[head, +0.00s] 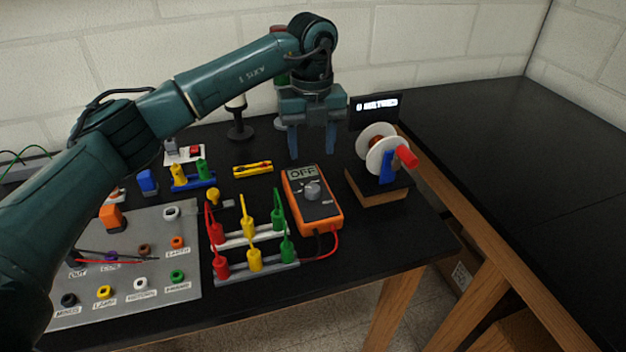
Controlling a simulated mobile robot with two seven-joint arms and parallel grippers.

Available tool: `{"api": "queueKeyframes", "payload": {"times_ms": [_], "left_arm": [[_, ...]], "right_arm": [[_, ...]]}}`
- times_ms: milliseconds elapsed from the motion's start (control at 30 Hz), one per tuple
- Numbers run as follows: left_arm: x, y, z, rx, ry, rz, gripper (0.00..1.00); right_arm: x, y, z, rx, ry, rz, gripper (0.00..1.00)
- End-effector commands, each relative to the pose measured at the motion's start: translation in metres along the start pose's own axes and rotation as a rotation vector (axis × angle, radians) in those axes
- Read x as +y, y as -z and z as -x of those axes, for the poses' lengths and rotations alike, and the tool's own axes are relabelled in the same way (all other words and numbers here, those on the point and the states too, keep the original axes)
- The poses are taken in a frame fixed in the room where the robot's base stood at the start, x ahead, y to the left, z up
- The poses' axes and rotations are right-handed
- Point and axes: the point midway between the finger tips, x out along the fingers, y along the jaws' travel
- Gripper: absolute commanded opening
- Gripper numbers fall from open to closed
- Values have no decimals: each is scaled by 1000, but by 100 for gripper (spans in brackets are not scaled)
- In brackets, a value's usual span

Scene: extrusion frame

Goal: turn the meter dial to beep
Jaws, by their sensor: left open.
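The orange meter (323,217) lies face up on the black table, right of the middle of the picture. Its screen (302,174) reads OFF. Its grey round dial (312,190) sits in the middle of the dark face; the dial's exact pointing is too small to tell. My left gripper (311,155) points down behind the meter, its blue fingers apart with nothing seen between them. It is apart from the dial. My right gripper is not in view.
A wire reel on a wooden stand (378,192) with a small display (375,109) is right of the meter. A rack of coloured plugs (257,268) stands close on its left, with leads running to the meter. A yellow level (253,169) lies behind. A grey labelled panel (183,290) is at left.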

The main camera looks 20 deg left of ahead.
Motion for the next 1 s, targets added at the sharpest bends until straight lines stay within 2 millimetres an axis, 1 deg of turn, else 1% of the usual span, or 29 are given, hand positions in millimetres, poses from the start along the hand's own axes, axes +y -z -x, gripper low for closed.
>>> {"api": "queueKeyframes", "payload": {"times_ms": [100,300,400,500,667,900,933,1000], "left_arm": [[0,1,-26,5,-3,-2,52],[0,1,-67,4,0,-3,52],[-1,1,-82,4,1,-3,52],[-1,1,-93,2,2,-3,52],[-1,1,-102,2,3,-4,52],[-1,1,-103,2,4,-4,52],[-1,1,-103,2,4,-4,51],[-1,1,-103,2,4,-4,45]], "right_arm": [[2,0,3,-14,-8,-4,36],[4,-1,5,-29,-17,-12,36],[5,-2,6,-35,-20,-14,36],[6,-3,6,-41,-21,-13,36],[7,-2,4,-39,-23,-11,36],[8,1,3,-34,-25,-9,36],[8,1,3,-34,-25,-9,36],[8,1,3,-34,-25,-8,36]]}}
